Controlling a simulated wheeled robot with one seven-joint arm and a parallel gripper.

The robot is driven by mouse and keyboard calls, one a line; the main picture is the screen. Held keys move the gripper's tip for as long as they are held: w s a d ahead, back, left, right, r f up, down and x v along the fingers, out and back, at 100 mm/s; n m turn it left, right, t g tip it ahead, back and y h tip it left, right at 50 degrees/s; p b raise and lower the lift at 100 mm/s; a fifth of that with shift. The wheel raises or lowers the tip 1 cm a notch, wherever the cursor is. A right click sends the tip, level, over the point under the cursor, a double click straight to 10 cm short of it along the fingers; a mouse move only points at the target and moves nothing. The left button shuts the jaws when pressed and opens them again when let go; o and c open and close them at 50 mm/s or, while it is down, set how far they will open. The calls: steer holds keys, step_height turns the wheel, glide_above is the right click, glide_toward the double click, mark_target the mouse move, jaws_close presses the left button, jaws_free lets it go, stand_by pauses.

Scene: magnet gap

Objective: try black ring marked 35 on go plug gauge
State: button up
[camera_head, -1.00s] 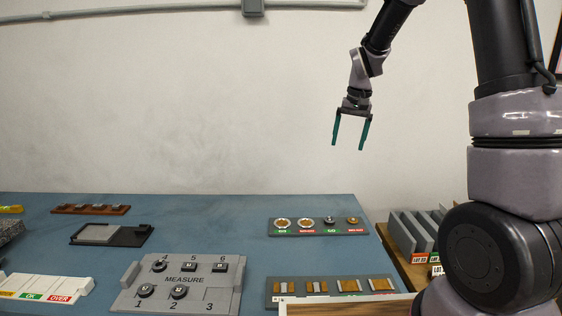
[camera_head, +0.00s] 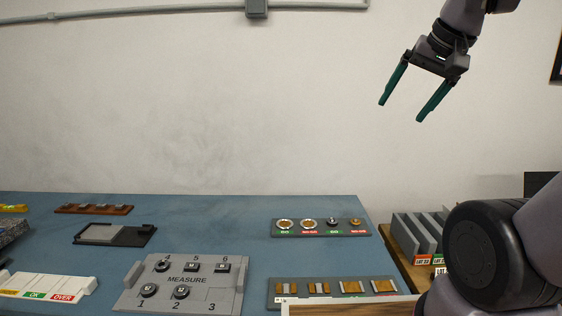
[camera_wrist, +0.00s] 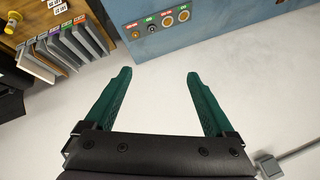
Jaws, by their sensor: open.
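My gripper (camera_head: 401,111) is open and empty, high above the right end of the bench against the wall. Its green fingers also show in the wrist view (camera_wrist: 157,73). The grey gauge board (camera_head: 277,232) lies at the back right of the bench. The dark plug (camera_head: 332,222) over a green label looks like the go plug gauge; it shows in the wrist view too (camera_wrist: 151,28). The MEASURE board (camera_head: 133,300) holds several dark parts, including round ones at place 1 (camera_head: 149,290) and place 2 (camera_head: 181,291). No mark 35 is legible.
Place 3 (camera_head: 212,307) on the MEASURE board is bare. A grey tray of brass-coloured pieces (camera_head: 352,287) lies in front of the gauge board. Grey lot bins (camera_head: 412,236) stand at right. A white OK/OVER sorter (camera_head: 48,284) is at left. The bench middle is clear.

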steer(key=shift+s+f+t, duration=0.1)
steer(key=shift+s+t, duration=0.3)
steer(key=shift+s, duration=0.75)
